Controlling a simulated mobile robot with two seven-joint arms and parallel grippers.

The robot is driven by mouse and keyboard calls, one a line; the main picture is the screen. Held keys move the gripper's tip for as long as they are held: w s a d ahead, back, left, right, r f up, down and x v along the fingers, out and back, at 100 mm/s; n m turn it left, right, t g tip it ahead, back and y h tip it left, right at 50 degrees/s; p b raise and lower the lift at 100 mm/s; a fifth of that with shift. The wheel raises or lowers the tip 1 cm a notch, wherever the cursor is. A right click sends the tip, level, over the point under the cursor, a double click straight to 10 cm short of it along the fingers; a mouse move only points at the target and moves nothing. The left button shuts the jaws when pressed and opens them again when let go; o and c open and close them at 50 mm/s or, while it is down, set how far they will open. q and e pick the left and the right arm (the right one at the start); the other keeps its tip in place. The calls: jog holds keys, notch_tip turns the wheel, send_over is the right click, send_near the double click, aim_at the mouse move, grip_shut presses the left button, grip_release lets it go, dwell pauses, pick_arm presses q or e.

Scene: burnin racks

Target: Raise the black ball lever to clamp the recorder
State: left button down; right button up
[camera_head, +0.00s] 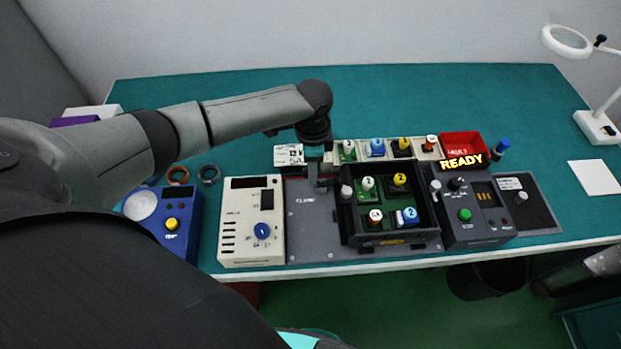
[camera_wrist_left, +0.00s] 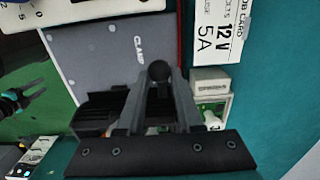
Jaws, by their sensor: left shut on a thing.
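My left gripper (camera_head: 318,178) reaches down from the left to the back of the grey plate marked CLAMP (camera_head: 312,222). In the left wrist view, the black ball (camera_wrist_left: 159,71) of the lever sits between the fingertips of my left gripper (camera_wrist_left: 158,88), which is shut on it. The lever's stem is mostly hidden by the fingers. A black open box (camera_head: 436,228) with several numbered pieces stands right of the plate. A cream unit with a dial (camera_head: 238,238) stands left of it. I cannot tell which is the recorder. My right gripper is not clearly in view.
A black unit with a green button (camera_head: 483,238) and a lit READY sign (camera_head: 462,160) adjoins the box. Behind stand a 12 V card (camera_head: 288,156), a row of coloured pieces and a red bin (camera_head: 462,140). The back of the teal table (camera_head: 420,90) is clear.

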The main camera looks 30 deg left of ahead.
pick_arm(q)
jog(key=shift+w+d+r, duration=0.15)
jog(key=shift+w+d, duration=0.2)
jog(key=shift+d, duration=0.2)
jog(key=shift+w+d+p, duration=0.1)
jog(key=shift+d+p, duration=0.15)
jog(key=shift+p, duration=0.05)
jog(key=shift+w+d, duration=0.1)
jog(key=shift+w+d, duration=0.2)
jog(key=shift+d, duration=0.15)
jog(key=c, duration=1.6)
grip_release()
jog(key=c, duration=0.8)
grip_release()
jog(key=shift+o, duration=0.2)
